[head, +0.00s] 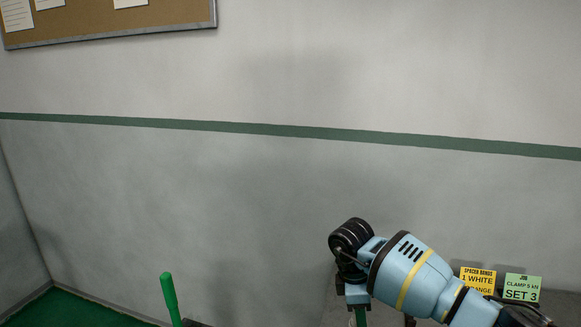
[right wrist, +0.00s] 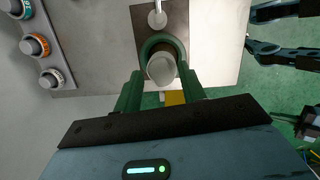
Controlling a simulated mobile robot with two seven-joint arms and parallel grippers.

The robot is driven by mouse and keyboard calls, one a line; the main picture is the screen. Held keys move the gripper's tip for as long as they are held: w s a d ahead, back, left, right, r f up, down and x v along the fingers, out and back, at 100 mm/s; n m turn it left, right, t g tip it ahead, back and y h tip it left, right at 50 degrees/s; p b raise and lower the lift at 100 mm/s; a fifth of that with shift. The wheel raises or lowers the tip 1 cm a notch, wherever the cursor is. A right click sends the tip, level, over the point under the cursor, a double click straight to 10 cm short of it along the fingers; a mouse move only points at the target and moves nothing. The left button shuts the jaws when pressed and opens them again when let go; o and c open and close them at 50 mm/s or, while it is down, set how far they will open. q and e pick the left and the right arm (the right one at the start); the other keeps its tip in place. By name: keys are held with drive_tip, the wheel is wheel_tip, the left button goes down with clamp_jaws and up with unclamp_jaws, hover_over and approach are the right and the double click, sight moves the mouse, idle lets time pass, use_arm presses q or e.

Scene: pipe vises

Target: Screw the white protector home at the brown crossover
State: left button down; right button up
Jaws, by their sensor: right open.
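My right gripper (right wrist: 158,88) is open in the right wrist view, with its two green fingers on either side of a pale round end (right wrist: 161,69). This end sits inside a dark green ring (right wrist: 160,43); it may be the white protector, but I cannot tell. A small yellow-brown patch (right wrist: 175,97) shows between the fingers; I cannot tell whether it belongs to the brown crossover. In the head view my right arm hides the work, and only part of the right gripper (head: 359,316) shows at the lower edge. My left gripper does not clearly show.
Grey round pieces with teal, orange and white bands (right wrist: 36,44) stand at the upper left of the wrist view. A green handle (head: 170,298) rises in the head view. A yellow sign (head: 477,281) and a green sign (head: 522,288) stand beyond my arm.

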drive_tip(key=shift+r, duration=0.65)
drive_tip(key=n+t, duration=0.1)
drive_tip(key=n, duration=0.3)
drive_tip(key=shift+n, duration=0.3)
drive_tip(key=n+t, duration=0.1)
drive_tip(key=n, duration=0.4)
drive_tip(key=n+y, duration=0.1)
drive_tip(key=n, duration=0.2)
drive_tip(key=shift+n, duration=0.9)
drive_tip(key=shift+t, duration=0.3)
